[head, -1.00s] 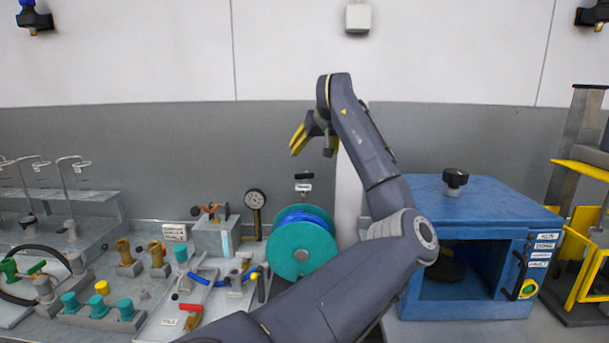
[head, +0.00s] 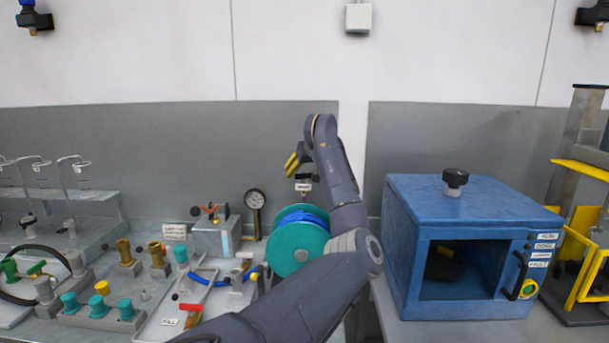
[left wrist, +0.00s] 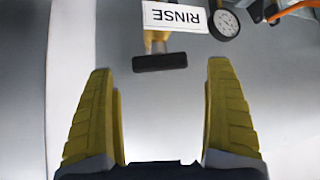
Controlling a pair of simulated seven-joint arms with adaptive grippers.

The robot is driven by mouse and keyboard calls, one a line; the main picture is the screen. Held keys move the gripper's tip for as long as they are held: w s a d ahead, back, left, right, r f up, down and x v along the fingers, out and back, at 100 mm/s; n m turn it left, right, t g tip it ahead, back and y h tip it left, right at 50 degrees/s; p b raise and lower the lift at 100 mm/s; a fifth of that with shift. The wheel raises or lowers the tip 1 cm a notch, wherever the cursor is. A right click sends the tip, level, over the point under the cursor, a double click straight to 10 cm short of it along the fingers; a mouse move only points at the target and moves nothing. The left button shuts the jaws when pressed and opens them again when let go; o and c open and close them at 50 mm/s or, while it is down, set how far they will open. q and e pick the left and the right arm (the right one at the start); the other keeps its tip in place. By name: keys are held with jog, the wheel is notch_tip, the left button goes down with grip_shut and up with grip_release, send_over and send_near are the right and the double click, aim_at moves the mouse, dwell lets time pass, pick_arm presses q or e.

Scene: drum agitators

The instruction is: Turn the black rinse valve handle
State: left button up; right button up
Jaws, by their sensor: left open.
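The black rinse valve handle (left wrist: 160,62) is a short dark bar on a brass-coloured stem. In the left wrist view it lies centred ahead of and between my finger tips, with a gap on each side. A white RINSE label (left wrist: 175,16) sits beside it and also shows in the head view (head: 303,186). My left gripper (head: 293,163), with yellow fingers, is open and empty, just above the label in the head view. It largely hides the handle there. My right gripper is not in view.
A teal reel with blue hose (head: 298,247) stands below the valve. A pressure gauge (head: 254,199) is to its left. A blue box cabinet (head: 470,205) stands at the right. Several fittings crowd the bench at left.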

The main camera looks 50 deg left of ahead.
pick_arm(q)
jog(key=shift+x, duration=1.55)
jog(key=shift+c, duration=0.4)
jog(key=c, duration=1.1)
jog(key=shift+r+m+t+h, duration=0.1)
jog(key=shift+m+t+h, duration=0.85)
jog(key=shift+m, duration=0.85)
jog(key=o, duration=1.2)
jog(key=shift+f+v, duration=0.2)
jog(key=shift+v, duration=5.8)
